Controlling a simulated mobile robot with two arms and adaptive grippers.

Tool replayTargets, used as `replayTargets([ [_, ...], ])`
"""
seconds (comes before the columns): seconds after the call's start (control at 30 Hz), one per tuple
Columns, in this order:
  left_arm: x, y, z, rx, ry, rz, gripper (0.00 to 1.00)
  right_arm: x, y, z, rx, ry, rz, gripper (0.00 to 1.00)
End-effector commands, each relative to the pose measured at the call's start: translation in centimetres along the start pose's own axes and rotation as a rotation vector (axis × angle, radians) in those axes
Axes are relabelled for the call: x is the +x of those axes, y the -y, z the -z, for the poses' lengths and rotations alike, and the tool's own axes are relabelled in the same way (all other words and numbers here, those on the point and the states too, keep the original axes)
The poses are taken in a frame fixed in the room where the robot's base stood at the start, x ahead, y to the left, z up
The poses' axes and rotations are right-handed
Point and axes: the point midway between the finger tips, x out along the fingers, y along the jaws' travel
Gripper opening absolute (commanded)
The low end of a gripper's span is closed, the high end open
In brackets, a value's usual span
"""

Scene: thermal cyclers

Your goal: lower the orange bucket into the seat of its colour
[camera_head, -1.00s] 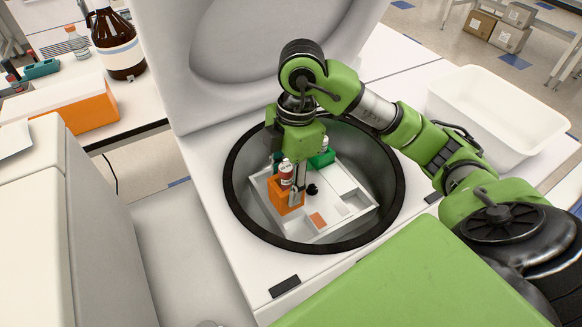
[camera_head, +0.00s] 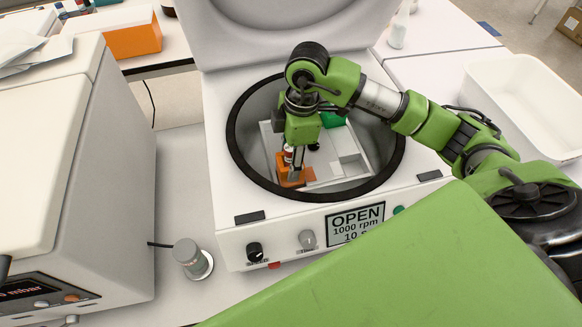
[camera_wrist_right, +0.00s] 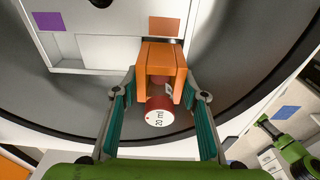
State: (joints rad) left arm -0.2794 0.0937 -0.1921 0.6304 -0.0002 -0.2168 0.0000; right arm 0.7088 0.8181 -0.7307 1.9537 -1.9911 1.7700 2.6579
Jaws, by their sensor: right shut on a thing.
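My right gripper (camera_head: 296,170) is inside the centrifuge bowl, shut on the orange bucket (camera_head: 285,173). In the right wrist view the bucket (camera_wrist_right: 162,58) sits between the two fingers of the right gripper (camera_wrist_right: 160,100). A bottle with a red cap (camera_wrist_right: 160,111), marked 20 ml, is in it. The orange seat (camera_wrist_right: 165,27) is a flat patch in the white rotor (camera_wrist_right: 90,52), just beyond the bucket in the wrist view. In the head view, part of the seat (camera_head: 309,174) shows right of the bucket. Whether the bucket touches the rotor is unclear. My left gripper is out of view.
A green bucket (camera_head: 333,119) stands at the rotor's back. A purple seat (camera_wrist_right: 48,20) is empty. The bowl's dark rim (camera_head: 240,163) surrounds my gripper, and the raised lid (camera_head: 290,40) stands behind. The front display (camera_head: 355,223) reads OPEN.

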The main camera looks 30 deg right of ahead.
Motion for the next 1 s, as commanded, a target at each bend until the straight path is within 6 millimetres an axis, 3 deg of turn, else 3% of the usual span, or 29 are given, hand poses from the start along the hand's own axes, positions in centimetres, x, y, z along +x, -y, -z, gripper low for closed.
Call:
replayTargets([
  [0.3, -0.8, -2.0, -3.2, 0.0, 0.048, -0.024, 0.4, 3.5, 0.1, -0.4, -0.001, 0.0, 0.001, 0.08],
  [0.67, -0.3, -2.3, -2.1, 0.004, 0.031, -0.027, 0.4, 4.1, 0.0, -0.5, -0.002, -0.001, -0.001, 0.08],
  [0.7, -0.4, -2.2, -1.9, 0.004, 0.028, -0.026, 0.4, 4.0, 0.0, -0.5, -0.001, 0.0, -0.001, 0.5],
  [0.73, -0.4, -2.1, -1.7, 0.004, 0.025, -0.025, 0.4, 4.0, 0.0, -0.5, -0.001, 0.0, 0.0, 0.57],
  [1.0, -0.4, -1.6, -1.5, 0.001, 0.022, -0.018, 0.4, 4.0, 0.0, -0.5, -0.001, 0.0, 0.0, 0.57],
])
